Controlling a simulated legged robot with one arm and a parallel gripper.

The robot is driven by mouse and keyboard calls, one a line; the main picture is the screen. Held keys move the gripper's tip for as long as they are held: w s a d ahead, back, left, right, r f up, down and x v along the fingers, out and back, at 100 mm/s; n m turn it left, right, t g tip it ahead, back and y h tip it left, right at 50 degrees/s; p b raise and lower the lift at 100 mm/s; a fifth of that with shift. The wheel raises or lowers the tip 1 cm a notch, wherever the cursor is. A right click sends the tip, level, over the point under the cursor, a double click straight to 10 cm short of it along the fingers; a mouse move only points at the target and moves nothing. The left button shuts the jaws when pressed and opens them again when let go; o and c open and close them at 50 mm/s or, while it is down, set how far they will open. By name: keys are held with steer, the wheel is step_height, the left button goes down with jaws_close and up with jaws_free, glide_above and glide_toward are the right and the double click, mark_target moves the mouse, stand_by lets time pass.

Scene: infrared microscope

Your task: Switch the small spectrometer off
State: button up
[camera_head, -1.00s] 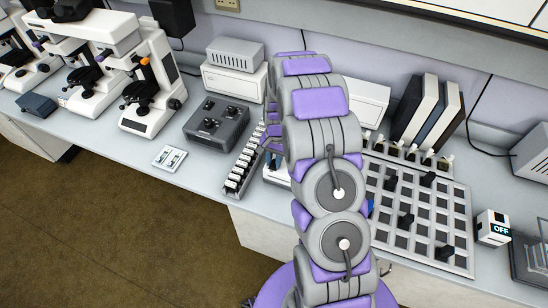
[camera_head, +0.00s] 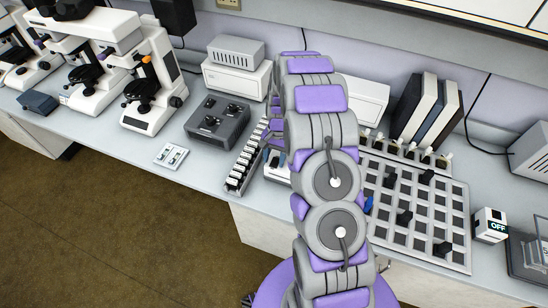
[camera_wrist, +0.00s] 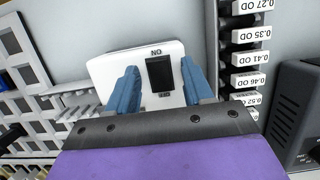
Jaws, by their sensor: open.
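A white switch plate (camera_wrist: 108,65) with a black rocker switch (camera_wrist: 160,73) lies below my gripper in the wrist view. A label reading ON, upside down, is at the switch's far end; the label at its near end is too small to read. My gripper (camera_wrist: 159,66) is open, with its blue fingers on either side of the switch. I cannot tell whether the fingertips touch the plate. In the head view my arm hides most of the plate, and I see no name marking it as the small spectrometer's.
A row of OD-labelled filters (camera_head: 243,168) stands close to the left. A grey grid tray (camera_head: 459,222) is to the right, then a small box reading OFF (camera_head: 490,226). A dark control box (camera_head: 217,122) and white microscopes (camera_head: 152,85) stand farther left.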

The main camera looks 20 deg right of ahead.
steer(key=p+v, duration=0.2)
steer(key=v, duration=1.5)
steer(key=shift+r+p, duration=0.15)
steer(key=shift+p, duration=0.2)
